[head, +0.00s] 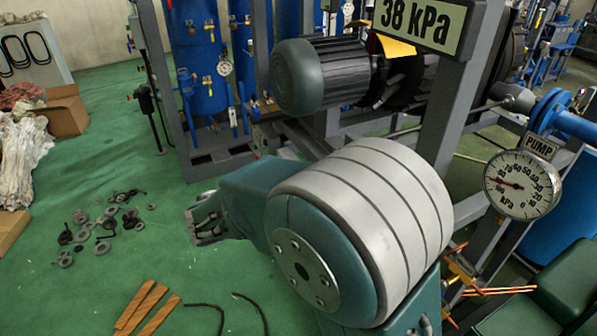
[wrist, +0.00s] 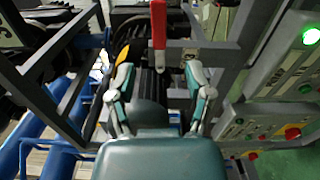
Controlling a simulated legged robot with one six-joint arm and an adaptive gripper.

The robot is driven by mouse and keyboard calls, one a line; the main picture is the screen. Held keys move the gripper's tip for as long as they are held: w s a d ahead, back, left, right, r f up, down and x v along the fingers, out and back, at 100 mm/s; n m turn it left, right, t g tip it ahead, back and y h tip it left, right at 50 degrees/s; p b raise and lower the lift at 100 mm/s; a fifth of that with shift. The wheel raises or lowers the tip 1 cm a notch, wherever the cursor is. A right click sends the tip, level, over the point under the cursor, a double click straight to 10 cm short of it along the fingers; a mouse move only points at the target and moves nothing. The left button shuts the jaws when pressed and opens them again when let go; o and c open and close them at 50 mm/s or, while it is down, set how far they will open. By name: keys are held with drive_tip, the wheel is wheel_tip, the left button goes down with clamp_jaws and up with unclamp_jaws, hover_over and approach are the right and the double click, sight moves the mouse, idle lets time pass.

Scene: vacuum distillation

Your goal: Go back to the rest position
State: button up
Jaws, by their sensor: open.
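My gripper (wrist: 160,78) shows in the wrist view with its two teal and grey fingers spread apart. Nothing is held between them. A red lever handle (wrist: 158,25) hangs above and between the fingertips in the picture; I cannot tell how far beyond them it is. Dark ribbed machinery (wrist: 150,88) lies behind the fingers. In the head view, my large teal and white arm joint fills the middle and lower right.
A dark motor (head: 310,75) on a grey frame and a "38 kPa" sign (head: 420,22) stand close behind my arm. A pump gauge (head: 522,185) is at right. Washers (head: 105,220) and wood strips (head: 145,308) litter the green floor. A panel (wrist: 285,85) with a lit green lamp stands right.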

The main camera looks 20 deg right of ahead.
drive_tip(key=s+d+f+m+g+y, duration=0.25)
drive_tip(key=s+d+y, duration=0.45)
drive_tip(key=s, duration=0.4)
drive_tip(key=s+a+t+y, duration=0.4)
drive_tip(key=s+a+y, duration=0.2)
drive_tip(key=y, duration=0.4)
drive_tip(key=shift+s+a+r+t+y, duration=0.2)
drive_tip(key=shift+a+r+t+y, duration=0.15)
drive_tip(key=shift+a, duration=0.15)
drive_tip(key=shift+m, duration=0.25)
